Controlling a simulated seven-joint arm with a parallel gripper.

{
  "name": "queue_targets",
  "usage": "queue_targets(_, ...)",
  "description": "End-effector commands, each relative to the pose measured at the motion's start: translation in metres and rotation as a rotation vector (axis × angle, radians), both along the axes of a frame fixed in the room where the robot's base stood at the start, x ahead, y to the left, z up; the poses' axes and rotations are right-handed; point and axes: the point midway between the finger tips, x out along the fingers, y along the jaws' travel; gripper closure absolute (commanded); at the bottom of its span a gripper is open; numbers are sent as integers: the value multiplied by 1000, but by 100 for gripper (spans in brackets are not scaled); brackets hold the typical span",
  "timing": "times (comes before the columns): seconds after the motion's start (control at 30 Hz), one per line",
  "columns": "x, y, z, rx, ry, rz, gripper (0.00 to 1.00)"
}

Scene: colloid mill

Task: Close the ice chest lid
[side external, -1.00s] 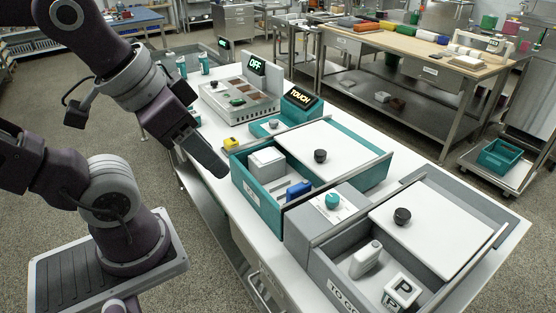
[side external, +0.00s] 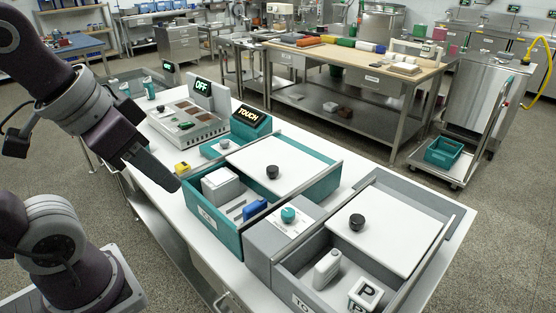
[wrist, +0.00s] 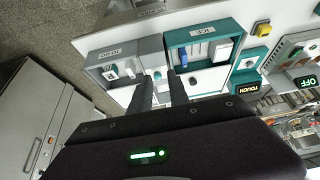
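The ice chest is a teal box (side external: 226,242) on the white counter, and its "ICE" label shows in the wrist view (wrist: 197,33). Its white lid (side external: 284,160), with a black knob (side external: 272,172), covers the far part of the box. The near part is open, showing a white block (side external: 220,188) and a blue item (side external: 255,208) inside. In the wrist view the lid (wrist: 208,82) lies on the side nearer my fingers. My gripper (wrist: 160,76) has its two fingers apart, with nothing between them. In the side view my gripper (side external: 168,180) hangs beside the chest's left corner, apart from the knob.
A grey "TO GO" box (side external: 400,185) with its own white lid (side external: 378,228) and black knob stands to the right. A grey block with a teal knob (side external: 288,215) sits between them.

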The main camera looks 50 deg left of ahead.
Motion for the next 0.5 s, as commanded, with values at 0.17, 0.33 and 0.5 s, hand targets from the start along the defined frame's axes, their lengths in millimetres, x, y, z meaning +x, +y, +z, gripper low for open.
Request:
queue_targets(0.17, 121, 20, 25, -8, 57, 50, 100)
queue_targets(0.33, 256, 64, -10, -12, 106, 106, 100)
queue_targets(0.5, 337, 105, -73, -12, 137, 142, 100)
